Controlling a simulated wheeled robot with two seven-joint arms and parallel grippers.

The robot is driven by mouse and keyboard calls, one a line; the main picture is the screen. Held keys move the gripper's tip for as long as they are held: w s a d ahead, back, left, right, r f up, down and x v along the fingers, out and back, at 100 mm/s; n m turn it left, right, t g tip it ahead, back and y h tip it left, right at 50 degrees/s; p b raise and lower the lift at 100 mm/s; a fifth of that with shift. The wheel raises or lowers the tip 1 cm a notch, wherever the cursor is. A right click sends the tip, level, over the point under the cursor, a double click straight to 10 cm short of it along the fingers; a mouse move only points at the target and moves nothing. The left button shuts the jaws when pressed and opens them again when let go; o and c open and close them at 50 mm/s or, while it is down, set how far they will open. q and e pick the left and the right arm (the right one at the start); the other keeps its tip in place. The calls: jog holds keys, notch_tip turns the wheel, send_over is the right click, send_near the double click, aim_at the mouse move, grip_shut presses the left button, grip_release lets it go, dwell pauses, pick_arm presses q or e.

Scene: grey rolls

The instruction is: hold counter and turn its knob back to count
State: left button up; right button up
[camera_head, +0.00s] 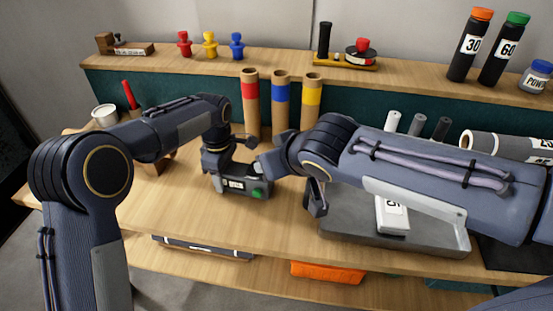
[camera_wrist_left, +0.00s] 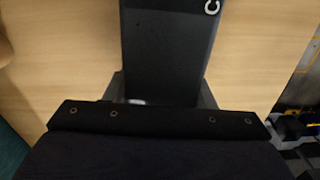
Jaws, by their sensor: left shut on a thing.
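The counter (camera_head: 232,185) is a small dark grey box with a white number window and a green knob (camera_head: 257,194) at its right front. It is just above or on the bench; I cannot tell which. My left gripper (camera_head: 224,170) is shut on the counter from above and behind. In the left wrist view the counter's dark body (camera_wrist_left: 168,45), with a white letter at its edge, lies between the fingers (camera_wrist_left: 162,95). My right gripper (camera_head: 262,170) reaches in from the right, close to the counter's right end. Its fingertips are too small and covered to read.
A grey tray (camera_head: 440,243) with a white labelled block (camera_head: 391,215) lies right, partly under my right arm. Red, blue and yellow banded tubes (camera_head: 281,105) stand behind the counter. The wooden bench (camera_head: 165,215) is clear in front and to the left.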

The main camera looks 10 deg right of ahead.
pick_arm(q)
jog(key=o, duration=1.2)
jog(key=shift+r, duration=0.1)
